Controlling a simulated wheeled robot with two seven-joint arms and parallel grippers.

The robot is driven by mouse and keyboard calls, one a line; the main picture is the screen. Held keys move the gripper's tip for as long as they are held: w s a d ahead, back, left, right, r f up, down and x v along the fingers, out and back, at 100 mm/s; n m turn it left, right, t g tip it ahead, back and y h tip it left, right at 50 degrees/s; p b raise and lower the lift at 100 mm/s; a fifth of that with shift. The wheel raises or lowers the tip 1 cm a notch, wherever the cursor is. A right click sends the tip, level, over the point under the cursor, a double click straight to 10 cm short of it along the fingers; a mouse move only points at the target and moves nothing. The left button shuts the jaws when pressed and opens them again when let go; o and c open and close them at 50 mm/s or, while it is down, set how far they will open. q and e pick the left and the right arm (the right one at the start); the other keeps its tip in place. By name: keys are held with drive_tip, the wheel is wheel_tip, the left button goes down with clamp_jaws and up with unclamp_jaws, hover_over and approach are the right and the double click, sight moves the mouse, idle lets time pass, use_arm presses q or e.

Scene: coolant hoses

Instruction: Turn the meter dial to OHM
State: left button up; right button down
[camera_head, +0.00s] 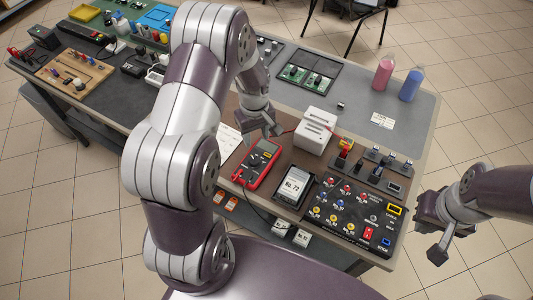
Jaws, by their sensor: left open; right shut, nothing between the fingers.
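The red meter (241,178) lies on the bench with its dark face up. Its dial (254,160) shows as a small dark round spot near the middle; the position it points to is too small to read. My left gripper (268,133) is open and points down just beyond the meter's far end, seemingly above the bench. Nothing shows between its fingers. My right gripper (437,255) is shut and empty, off the bench's right edge, over the floor.
A white box (315,131) stands right of my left gripper. A display unit marked No. 72 (295,186) and a black panel with coloured sockets (345,218) lie right of the meter. Pink (383,72) and blue (411,84) bottles stand at the back right, near clear grey bench.

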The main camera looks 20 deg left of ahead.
use_arm(q)
drive_tip(key=n, duration=0.1)
hover_over(254, 160)
wheel_tip(254, 160, down, 5)
wheel_tip(254, 160, down, 9)
drive_tip(key=p, duration=0.2)
drive_tip(key=shift+r+p, duration=0.15)
drive_tip(key=shift+p, duration=0.15)
drive_tip(key=shift+f, duration=0.5)
drive_tip(key=shift+c, duration=0.3)
drive_tip(key=c, duration=0.7)
